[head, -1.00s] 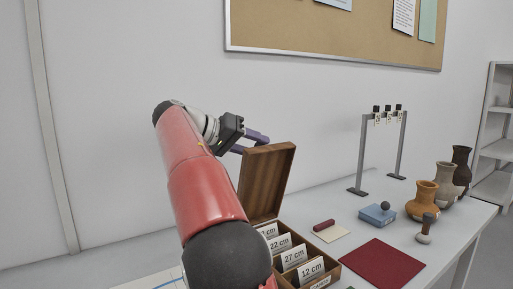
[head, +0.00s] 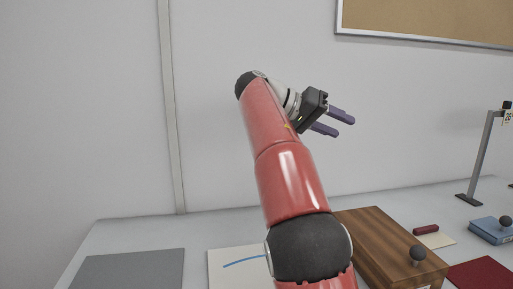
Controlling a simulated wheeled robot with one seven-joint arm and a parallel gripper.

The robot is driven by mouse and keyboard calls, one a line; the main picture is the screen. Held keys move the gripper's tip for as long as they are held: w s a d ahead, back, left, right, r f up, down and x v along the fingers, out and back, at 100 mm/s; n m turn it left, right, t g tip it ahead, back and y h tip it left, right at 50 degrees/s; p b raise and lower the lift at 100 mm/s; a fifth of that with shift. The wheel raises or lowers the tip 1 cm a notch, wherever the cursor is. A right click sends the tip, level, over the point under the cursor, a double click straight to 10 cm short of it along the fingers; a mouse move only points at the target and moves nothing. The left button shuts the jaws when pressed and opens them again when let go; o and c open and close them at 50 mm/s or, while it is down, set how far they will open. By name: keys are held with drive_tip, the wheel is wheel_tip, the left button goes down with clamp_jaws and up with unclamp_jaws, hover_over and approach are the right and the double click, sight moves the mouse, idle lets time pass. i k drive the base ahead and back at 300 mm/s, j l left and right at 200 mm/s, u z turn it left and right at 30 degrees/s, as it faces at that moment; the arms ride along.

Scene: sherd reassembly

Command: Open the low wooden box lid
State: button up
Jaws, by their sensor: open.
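The low wooden box (head: 385,245) stands on the table at the lower right of the head view. Its brown lid lies flat and shut on top, with a round dark grey knob (head: 417,253) near its right end. My arm hides the box's left part, and the picture's bottom edge cuts off its front. My gripper (head: 345,125) is raised above and behind the box, well clear of the lid. Its two purple fingers are apart and point right, with nothing between them.
A grey mat (head: 128,270) and a white sheet with a blue line (head: 230,268) lie left of the box. A dark red roller (head: 426,229), a blue block (head: 490,231), a dark red mat (head: 482,275) and a grey stand (head: 480,165) are to the right.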

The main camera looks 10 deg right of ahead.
sight(399, 260)
drive_tip(key=k, duration=1)
